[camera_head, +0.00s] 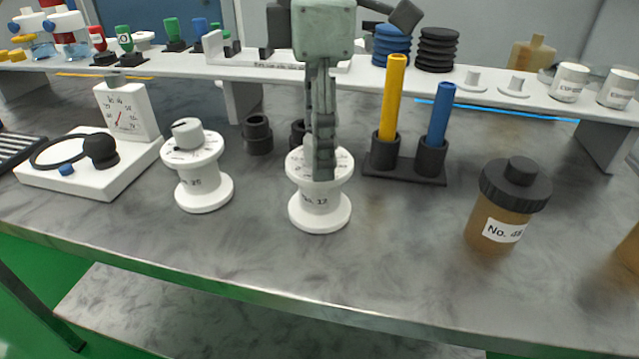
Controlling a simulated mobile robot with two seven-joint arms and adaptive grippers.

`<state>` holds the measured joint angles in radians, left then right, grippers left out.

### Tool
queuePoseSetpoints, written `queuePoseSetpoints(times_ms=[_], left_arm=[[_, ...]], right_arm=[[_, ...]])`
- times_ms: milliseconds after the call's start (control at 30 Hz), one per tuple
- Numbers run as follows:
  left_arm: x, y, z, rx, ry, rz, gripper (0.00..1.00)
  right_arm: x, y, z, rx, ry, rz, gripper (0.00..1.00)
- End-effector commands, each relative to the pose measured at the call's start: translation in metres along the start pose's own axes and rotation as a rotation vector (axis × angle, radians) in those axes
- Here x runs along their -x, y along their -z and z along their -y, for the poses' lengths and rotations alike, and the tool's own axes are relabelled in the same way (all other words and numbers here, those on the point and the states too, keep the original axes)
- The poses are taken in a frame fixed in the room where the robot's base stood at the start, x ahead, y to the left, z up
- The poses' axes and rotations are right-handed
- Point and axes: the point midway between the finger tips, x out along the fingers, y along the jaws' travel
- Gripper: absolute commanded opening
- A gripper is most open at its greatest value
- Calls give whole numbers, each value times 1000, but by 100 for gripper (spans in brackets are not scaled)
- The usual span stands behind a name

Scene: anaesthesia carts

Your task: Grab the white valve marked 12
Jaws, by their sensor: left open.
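The white valve marked "No. 12" (320,209) stands upright on the grey table, near the middle of the head view. It is spool-shaped, with a dial on top. My left gripper (323,172) points down over its top, and its fingers hide much of the dial and knob. The gripper is open, seen nearly edge-on, with its fingertips at the knob's level. Whether they touch the knob cannot be told. A similar white valve marked 25 (204,189) stands to the left. My right gripper is not in view.
A white gauge block (128,110) is at the left. A black holder (405,170) with yellow and blue rods stands right of the valve. A brown jar (493,222) is farther right. A white shelf (270,68) runs behind. The table's front is clear.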

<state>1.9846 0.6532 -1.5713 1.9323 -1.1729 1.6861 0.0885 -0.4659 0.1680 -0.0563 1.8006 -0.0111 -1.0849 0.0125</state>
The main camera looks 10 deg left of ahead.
Motion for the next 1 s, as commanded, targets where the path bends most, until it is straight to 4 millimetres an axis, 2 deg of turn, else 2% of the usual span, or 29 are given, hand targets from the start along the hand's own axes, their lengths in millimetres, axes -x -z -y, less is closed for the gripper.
queuePoseSetpoints(times_ms=[100,533,1000], left_arm=[[0,0,0,0,0,0,54],[0,0,0,0,1,-1,1],[0,0,0,0,1,-1,0]], right_arm=[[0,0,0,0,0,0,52],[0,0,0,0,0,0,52],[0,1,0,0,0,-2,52]])
